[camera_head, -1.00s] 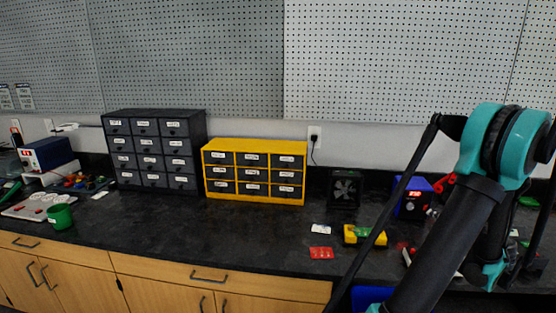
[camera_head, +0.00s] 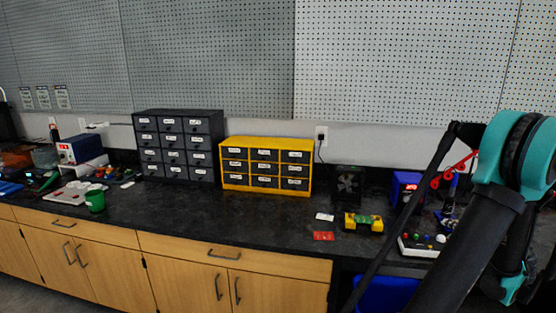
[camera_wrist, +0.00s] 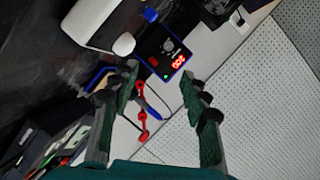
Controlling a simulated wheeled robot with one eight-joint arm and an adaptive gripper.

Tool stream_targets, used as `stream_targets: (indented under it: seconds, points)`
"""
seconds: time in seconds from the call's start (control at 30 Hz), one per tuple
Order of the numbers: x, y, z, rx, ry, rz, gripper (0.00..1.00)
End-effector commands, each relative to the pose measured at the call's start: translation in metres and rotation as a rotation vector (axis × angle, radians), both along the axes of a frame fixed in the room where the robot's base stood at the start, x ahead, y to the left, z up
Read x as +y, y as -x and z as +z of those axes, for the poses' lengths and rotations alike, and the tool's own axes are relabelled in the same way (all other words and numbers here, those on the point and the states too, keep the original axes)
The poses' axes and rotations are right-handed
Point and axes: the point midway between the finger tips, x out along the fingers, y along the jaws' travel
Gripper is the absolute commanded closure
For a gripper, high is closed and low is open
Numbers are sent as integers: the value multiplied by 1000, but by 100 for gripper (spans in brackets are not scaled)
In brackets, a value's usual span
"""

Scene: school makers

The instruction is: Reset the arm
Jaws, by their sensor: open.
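My gripper (camera_wrist: 165,92) shows in the wrist view, its two fingers spread apart with nothing held between them. Behind the gap stands a blue box with a red lit display (camera_wrist: 172,58), and a red cable (camera_wrist: 141,110) shows near the left finger. In the head view my arm crosses the right side, and the gripper itself cannot be made out there. The same kind of blue box with a red display (camera_head: 404,187) sits on the counter at the right, partly behind my arm.
The black counter (camera_head: 250,212) carries a dark drawer cabinet (camera_head: 178,148), a yellow drawer cabinet (camera_head: 266,165), a black fan (camera_head: 347,185), a yellow item (camera_head: 362,222), a red card (camera_head: 323,236) and a green cup (camera_head: 95,201). A blue bin (camera_head: 385,294) is below. Pegboard (camera_head: 210,60) covers the wall.

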Motion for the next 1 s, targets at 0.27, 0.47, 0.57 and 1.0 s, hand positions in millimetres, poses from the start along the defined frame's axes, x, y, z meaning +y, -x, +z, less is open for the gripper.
stream_targets:
  seconds: [0.27, 0.47, 0.57, 1.0]
  points:
    - [37, -16, 0, 57, 9, 54, 54]
    - [79, -29, -2, 126, 25, 112, 54]
    - [108, -35, -3, 172, 39, 151, 54]
    - [308, -12, -24, 505, 234, 421, 54]
